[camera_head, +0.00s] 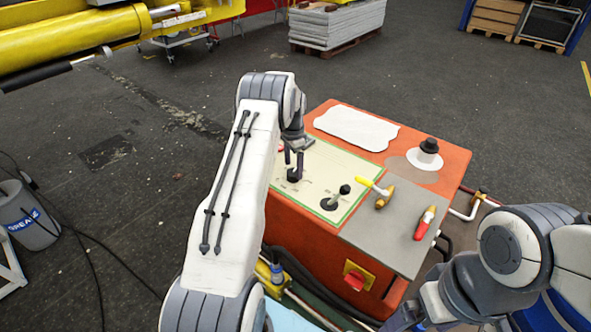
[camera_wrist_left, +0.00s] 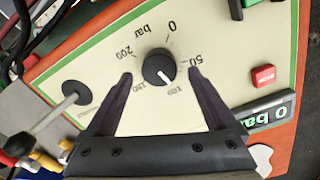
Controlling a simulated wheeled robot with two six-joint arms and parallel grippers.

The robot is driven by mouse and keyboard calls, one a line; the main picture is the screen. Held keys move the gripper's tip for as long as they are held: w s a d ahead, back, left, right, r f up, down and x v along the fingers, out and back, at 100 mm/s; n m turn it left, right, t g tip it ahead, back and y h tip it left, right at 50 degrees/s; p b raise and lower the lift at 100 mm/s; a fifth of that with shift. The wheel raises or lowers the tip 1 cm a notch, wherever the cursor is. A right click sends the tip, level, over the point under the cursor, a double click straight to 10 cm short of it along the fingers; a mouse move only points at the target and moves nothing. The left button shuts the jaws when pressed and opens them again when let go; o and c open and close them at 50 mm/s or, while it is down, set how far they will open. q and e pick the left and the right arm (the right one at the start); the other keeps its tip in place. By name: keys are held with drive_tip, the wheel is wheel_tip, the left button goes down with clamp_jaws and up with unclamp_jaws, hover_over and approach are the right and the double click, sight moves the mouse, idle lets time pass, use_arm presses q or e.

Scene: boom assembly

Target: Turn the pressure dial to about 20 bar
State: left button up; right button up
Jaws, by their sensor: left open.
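The pressure dial (camera_wrist_left: 157,66) is a round black knob on a cream panel (camera_head: 318,164) with a green border. Its white pointer points to the lower right in the left wrist view, near the 100 mark. The scale reads 0, 50, 100, 150 and 200 around it. My left gripper (camera_wrist_left: 160,75) is open, with one dark finger on each side of the dial and a gap to the knob on both sides. In the head view the left gripper (camera_head: 292,160) stands over the dial (camera_head: 294,175). My right gripper is out of view.
A display (camera_wrist_left: 271,112) reads "0 bar", and a red button (camera_wrist_left: 263,75) sits near it. A black-knobbed lever (camera_head: 337,196) stands beside the dial. Yellow (camera_head: 372,186) and red (camera_head: 425,222) valve handles are on the grey plate. A red stop button (camera_head: 354,280) is on the front.

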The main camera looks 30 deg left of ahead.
use_arm(q)
drive_tip(key=shift+f, duration=1.3)
drive_tip(key=shift+d, duration=0.1)
drive_tip(key=c, duration=1.4)
